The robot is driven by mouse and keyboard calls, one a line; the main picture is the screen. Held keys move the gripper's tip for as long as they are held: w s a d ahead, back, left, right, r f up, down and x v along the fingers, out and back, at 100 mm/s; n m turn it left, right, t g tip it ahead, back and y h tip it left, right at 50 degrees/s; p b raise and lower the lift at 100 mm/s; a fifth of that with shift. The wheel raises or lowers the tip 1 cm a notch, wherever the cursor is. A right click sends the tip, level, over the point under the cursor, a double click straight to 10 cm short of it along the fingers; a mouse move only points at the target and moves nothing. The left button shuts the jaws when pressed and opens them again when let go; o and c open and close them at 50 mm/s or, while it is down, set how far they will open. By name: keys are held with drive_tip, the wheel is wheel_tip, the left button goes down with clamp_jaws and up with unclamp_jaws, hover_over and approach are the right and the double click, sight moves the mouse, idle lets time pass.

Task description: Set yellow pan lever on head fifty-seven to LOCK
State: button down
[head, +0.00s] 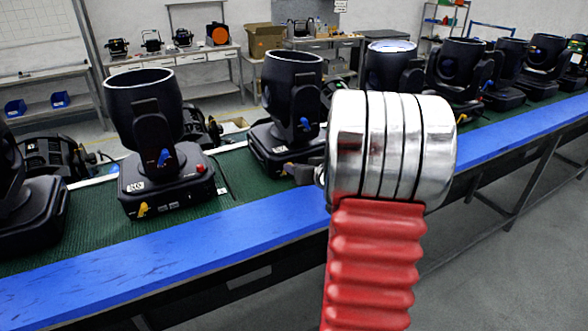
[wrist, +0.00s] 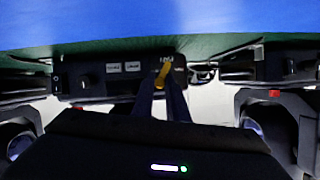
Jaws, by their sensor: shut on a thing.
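In the wrist view, a small yellow lever (wrist: 161,75) stands out from the dark base (wrist: 120,82) of a moving-head light. My gripper (wrist: 160,88) is shut on this lever, with a dark finger on each side. A small label beside the lever is too small to read surely. In the head view, the light (head: 292,85) at my gripper stands on the bench, left of my arm. My arm hides part of its base. Whether the lever points to LOCK cannot be told.
Another light (head: 146,110) stands to the left, with its own yellow lever (head: 143,209) low on its base. More lights line the green bench top (head: 90,225) to the right. A blue edge (head: 180,245) runs along the bench front. Shelves and tables stand behind.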

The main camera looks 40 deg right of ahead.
idle(0.4)
drive_tip(key=c, duration=1.7)
unclamp_jaws()
drive_tip(key=shift+c, duration=0.2)
drive_tip(key=v, duration=1.3)
drive_tip(key=shift+s, duration=0.35)
drive_tip(key=shift+r, duration=0.15)
